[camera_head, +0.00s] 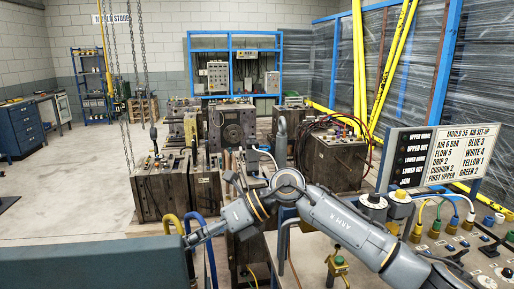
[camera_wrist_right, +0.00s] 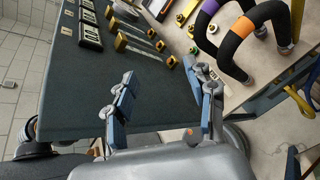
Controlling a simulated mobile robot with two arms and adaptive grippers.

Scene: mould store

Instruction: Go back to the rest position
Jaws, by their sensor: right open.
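My right arm comes in from the lower right of the head view and bends at a grey joint. Its right gripper (camera_head: 193,237) hangs near the edge of a dark blue-green panel at the lower left. In the right wrist view the right gripper (camera_wrist_right: 164,97) has its two blue-padded fingers wide apart, with nothing between them. My left gripper does not show.
Black hoses (camera_wrist_right: 236,45) with purple and orange bands stand close to the fingers in the wrist view. Mould blocks (camera_head: 160,190) fill the middle of the head view. A mould set-up sign (camera_head: 450,155) stands at right above valves. Grey floor lies open at left.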

